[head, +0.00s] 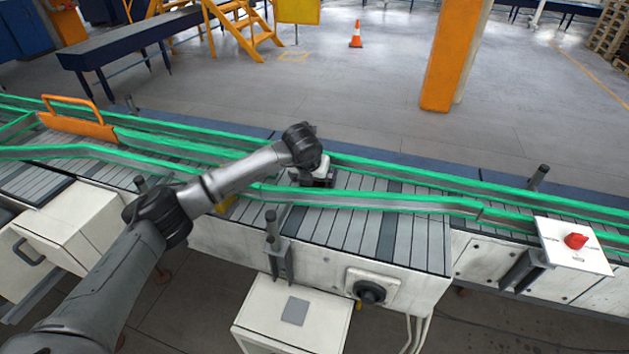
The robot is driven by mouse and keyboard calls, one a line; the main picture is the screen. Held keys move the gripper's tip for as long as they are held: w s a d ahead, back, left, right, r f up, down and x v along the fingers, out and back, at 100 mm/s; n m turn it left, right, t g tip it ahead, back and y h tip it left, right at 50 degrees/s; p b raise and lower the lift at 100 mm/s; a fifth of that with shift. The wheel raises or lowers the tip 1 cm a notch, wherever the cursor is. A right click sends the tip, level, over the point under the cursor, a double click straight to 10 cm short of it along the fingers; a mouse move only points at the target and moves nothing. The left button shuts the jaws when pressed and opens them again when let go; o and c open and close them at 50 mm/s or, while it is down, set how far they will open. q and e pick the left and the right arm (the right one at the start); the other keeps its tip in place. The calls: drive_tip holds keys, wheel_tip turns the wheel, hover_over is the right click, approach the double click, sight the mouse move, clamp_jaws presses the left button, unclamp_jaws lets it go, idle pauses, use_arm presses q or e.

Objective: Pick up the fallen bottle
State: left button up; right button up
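My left arm reaches in from the lower left over the conveyor (372,228). My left gripper (316,181) is low over the slatted belt, between the green guide rails, pointing down. Its fingers are small and partly covered by the wrist, so I cannot tell whether they are open or shut, or hold anything. No bottle can be made out. My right gripper is not in view.
Green guide rails (420,203) run along both belt edges. An orange gate (78,124) crosses the belt at left. A panel with a red knob (575,241) stands at right. Dark posts (272,228) rise beside the belt. The belt right of my gripper is clear.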

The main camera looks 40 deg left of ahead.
use_arm(q)
drive_tip(key=c, duration=1.1)
drive_tip(key=shift+o, duration=0.2)
drive_tip(key=shift+r, duration=0.1)
